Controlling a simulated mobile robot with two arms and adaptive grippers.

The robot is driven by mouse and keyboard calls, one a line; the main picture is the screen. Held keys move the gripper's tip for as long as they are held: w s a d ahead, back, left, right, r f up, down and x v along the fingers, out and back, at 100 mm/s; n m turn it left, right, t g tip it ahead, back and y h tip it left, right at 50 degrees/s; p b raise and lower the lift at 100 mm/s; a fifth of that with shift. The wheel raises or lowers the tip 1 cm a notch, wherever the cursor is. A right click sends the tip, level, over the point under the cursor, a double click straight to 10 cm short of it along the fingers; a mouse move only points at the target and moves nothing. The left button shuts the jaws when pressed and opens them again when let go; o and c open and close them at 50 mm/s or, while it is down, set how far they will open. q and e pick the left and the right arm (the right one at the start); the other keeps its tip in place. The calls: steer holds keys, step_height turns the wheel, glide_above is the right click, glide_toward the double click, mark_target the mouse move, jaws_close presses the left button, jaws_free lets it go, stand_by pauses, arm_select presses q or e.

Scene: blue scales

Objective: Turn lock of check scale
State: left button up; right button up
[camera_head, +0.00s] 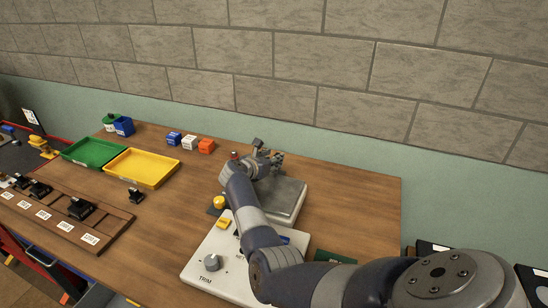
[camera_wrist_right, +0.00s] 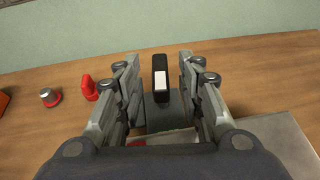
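The scale with a grey metal pan (camera_head: 287,196) stands at the middle right of the table, partly hidden by my right arm. In the right wrist view, the pan's edge (camera_wrist_right: 278,148) shows at lower right. An upright black lever with a white patch (camera_wrist_right: 161,78), seemingly the lock, stands on a dark grey block (camera_wrist_right: 163,111). My right gripper (camera_wrist_right: 160,72) is open, with one finger on each side of the lever and a visible gap on both sides. In the head view the right gripper (camera_head: 265,158) is at the pan's far left corner. My left gripper is not in view.
A white panel with a TRIM knob (camera_head: 212,262) lies in front. A red peg (camera_wrist_right: 90,88) and a red-based knob (camera_wrist_right: 49,97) stand left of the gripper. Green (camera_head: 93,140) and yellow (camera_head: 155,182) trays and small cubes are further left. Table right of the pan is clear.

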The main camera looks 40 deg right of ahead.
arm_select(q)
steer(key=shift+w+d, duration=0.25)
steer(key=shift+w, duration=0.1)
arm_select(e)
steer(key=shift+x, duration=0.9)
steer(key=shift+c, duration=0.6)
jaws_close()
steer(key=shift+s+a+r+n+t+p, duration=0.1)
steer(key=shift+r+n+t+p, duration=0.2)
steer(key=shift+p, duration=0.65)
steer(key=shift+f+n+t+y+p, duration=0.25)
steer(key=shift+n+t+y+p, duration=0.15)
steer(key=shift+p, duration=0.2)
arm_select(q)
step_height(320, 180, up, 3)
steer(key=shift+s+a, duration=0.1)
